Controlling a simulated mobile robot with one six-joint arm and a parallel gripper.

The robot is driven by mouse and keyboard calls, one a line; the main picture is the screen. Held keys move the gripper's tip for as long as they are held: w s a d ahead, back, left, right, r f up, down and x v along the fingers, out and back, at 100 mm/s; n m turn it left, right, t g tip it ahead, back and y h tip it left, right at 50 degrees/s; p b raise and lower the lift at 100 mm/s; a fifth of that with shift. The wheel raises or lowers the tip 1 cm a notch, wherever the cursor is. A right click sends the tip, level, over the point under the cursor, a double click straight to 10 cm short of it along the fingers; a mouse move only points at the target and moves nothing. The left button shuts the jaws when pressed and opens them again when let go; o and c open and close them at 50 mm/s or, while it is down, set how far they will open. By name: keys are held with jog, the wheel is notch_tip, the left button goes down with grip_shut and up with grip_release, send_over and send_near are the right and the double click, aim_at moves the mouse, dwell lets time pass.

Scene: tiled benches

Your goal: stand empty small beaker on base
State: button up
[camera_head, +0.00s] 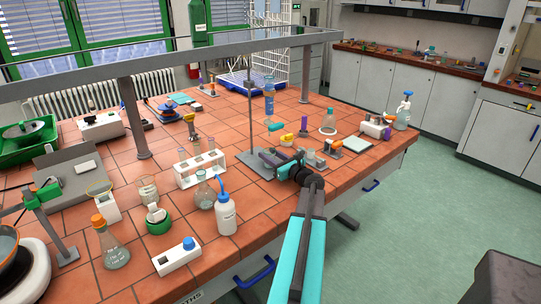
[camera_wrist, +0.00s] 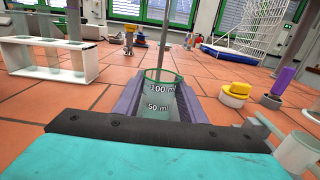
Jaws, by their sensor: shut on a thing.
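The small beaker (camera_wrist: 160,104) is clear glass with a green rim and 100 ml and 50 ml marks. It looks empty and upright in the wrist view. My gripper (camera_wrist: 160,90) is shut on it, one dark finger on each side. In the head view my gripper (camera_head: 272,158) is low over the grey base (camera_head: 256,171) of a rod stand; the beaker is hard to make out there. The stand's rod (camera_head: 250,95) rises just behind the gripper, and also shows beyond the beaker in the wrist view (camera_wrist: 164,35). I cannot tell whether the beaker touches the base.
A white test-tube rack (camera_head: 201,169) stands left of the base. A white wash bottle (camera_head: 225,213) and a flask (camera_head: 204,193) stand in front of it. A shelf rail (camera_head: 180,57) spans above.

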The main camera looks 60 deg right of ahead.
jog(key=shift+f, duration=0.1)
jog(key=o, duration=1.3)
jog(key=shift+s, duration=0.15)
jog(key=b+v, duration=0.2)
jog(key=v, duration=0.9)
jog(key=shift+s+a, duration=0.2)
jog(key=shift+s, duration=0.15)
